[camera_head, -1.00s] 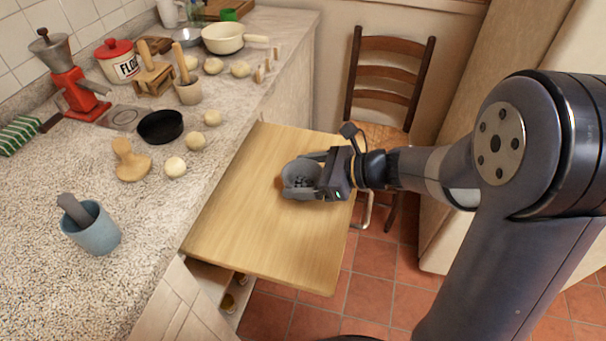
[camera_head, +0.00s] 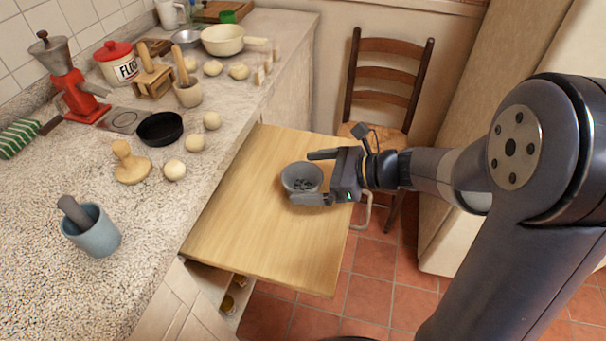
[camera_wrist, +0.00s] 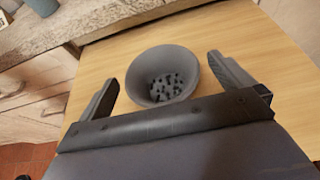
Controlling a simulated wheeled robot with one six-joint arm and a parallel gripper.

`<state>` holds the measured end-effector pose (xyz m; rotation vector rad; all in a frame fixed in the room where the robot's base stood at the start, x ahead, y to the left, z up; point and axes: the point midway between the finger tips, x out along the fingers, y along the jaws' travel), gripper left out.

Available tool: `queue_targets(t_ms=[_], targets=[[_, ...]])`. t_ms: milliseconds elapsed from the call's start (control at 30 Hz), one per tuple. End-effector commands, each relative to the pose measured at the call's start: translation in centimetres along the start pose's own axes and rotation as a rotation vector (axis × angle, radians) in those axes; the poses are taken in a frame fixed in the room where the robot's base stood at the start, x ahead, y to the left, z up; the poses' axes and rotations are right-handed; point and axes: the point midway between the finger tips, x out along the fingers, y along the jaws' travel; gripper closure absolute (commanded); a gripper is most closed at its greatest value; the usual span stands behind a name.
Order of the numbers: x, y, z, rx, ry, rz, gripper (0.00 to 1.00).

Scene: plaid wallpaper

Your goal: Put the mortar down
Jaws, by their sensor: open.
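A grey mortar (camera_head: 301,178), a round bowl with dark bits inside, stands upright on the wooden pull-out board (camera_head: 240,225). In the wrist view the mortar (camera_wrist: 163,77) sits between and ahead of the two fingers, with a gap on both sides. My gripper (camera_head: 316,176) is open, its fingers spread around the near side of the bowl. The fingers also show in the wrist view (camera_wrist: 168,83). A blue mortar (camera_head: 92,232) with a grey pestle (camera_head: 73,211) in it stands on the speckled counter at the left.
The counter (camera_head: 50,290) holds dough balls (camera_head: 174,170), a black pan (camera_head: 160,128), a wooden press (camera_head: 131,165) and a red grinder (camera_head: 75,90). A chair (camera_head: 385,80) stands behind the board. The board's front part is clear.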

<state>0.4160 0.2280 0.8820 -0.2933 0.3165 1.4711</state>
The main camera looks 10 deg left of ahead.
Motion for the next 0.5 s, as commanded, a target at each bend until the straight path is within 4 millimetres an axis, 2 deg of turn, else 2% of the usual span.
queue_targets(t_ms=[100,300,500], targets=[[-2.6,-0.1,0.1,0.001,-0.001,-0.007,0.0],[-6.4,-0.1,0.1,0.0,0.0,-0.005,0.0],[-8.9,-0.1,0.1,0.0,0.0,-0.003,0.0]])
